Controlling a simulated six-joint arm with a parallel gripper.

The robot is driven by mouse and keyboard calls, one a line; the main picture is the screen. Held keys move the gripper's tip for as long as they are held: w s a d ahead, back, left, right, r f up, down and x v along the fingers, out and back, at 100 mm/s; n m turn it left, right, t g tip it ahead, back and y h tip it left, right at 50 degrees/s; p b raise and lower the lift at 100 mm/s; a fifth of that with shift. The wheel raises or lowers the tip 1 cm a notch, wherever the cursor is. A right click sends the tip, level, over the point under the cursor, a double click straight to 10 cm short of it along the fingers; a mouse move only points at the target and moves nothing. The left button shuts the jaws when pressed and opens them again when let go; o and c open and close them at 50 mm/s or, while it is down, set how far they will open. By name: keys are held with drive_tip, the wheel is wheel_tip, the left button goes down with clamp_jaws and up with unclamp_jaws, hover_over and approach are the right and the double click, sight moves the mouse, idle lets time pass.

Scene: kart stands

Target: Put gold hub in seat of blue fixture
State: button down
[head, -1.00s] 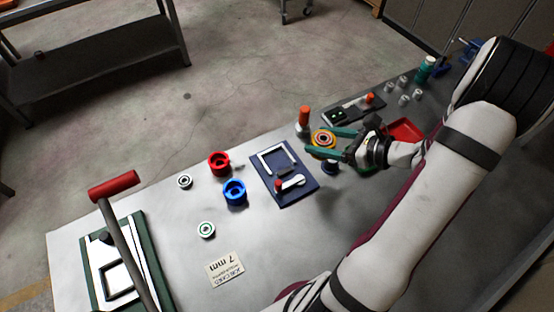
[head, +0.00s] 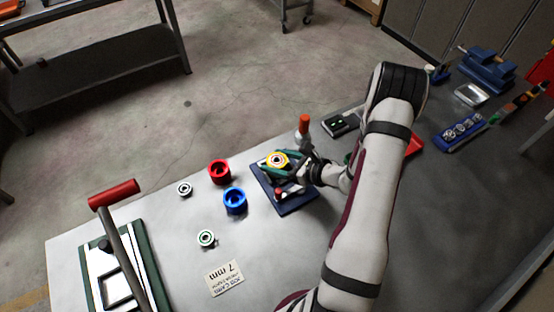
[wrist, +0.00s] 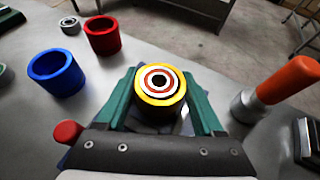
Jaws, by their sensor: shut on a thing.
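The gold hub (head: 277,160) is a yellow round part with red and white rings and a dark centre hole. My gripper (head: 283,163) is shut on it, and the wrist view shows the hub (wrist: 160,86) between the two green fingers. The hub is above the dark blue plate with the clamp (head: 297,204).
A red cup (head: 219,172) stands just behind the blue fixture. Small rings (head: 185,189) and (head: 206,238) lie nearby. An orange-handled tool (head: 303,128) stands right of my gripper. A red-handled press (head: 118,240) is at the left, and a job card (head: 225,278) lies in front.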

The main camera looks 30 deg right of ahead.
unclamp_jaws()
drive_tip(key=shift+f, duration=0.1)
